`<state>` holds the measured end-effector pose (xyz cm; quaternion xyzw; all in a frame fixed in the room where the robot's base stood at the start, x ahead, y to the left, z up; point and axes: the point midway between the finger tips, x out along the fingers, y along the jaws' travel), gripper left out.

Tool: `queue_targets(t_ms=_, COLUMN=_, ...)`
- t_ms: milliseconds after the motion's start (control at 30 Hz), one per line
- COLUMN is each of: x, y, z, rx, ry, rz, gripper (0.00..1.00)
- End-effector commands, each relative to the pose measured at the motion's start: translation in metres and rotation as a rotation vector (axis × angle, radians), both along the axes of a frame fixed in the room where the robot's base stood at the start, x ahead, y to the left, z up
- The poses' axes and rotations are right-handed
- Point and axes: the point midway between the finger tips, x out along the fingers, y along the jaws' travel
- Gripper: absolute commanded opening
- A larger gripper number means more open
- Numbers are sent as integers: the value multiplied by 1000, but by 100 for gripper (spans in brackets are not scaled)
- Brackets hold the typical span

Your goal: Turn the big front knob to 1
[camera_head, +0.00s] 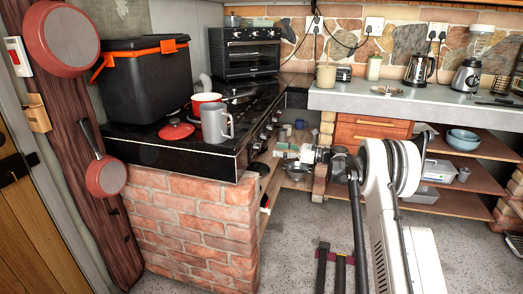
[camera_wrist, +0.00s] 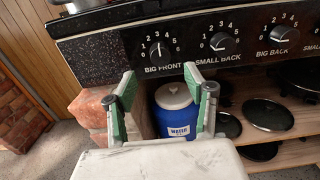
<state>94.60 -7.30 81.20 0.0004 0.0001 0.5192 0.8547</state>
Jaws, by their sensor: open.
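The big front knob (camera_wrist: 157,49) shows in the wrist view on the black control panel (camera_wrist: 110,50), above the words BIG FRONT. It is small and dark with a number scale around it, and its exact pointing is hard to read. My gripper (camera_wrist: 160,73) is open and empty. Its two green-padded fingers stand apart below the knob, one to each side, and do not appear to touch it. In the head view, the stove (camera_head: 165,148) stands on bricks, and my gripper (camera_head: 297,155) is right of its front face.
The small back knob (camera_wrist: 222,41) and big back knob (camera_wrist: 283,34) sit to the right on the panel. A blue water container (camera_wrist: 176,115) stands below, between the fingers in the picture. Pans (camera_wrist: 268,114) lie on the shelf. A grey mug (camera_head: 215,124) stands on the stove.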

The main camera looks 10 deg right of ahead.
Motion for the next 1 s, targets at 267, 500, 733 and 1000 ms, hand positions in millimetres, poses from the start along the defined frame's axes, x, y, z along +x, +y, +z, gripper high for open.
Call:
queue_targets(t_ms=267, x=23, y=45, z=-1, rx=0, ry=-1, rz=1, gripper=49)
queue_targets(t_ms=500, x=35, y=67, z=0, rx=0, ry=-1, rz=0, gripper=49)
queue_targets(t_ms=733, x=37, y=71, z=0, rx=0, ry=-1, rz=0, gripper=49)
queue_targets(t_ms=1000, x=37, y=71, z=0, rx=0, ry=-1, rz=0, gripper=33)
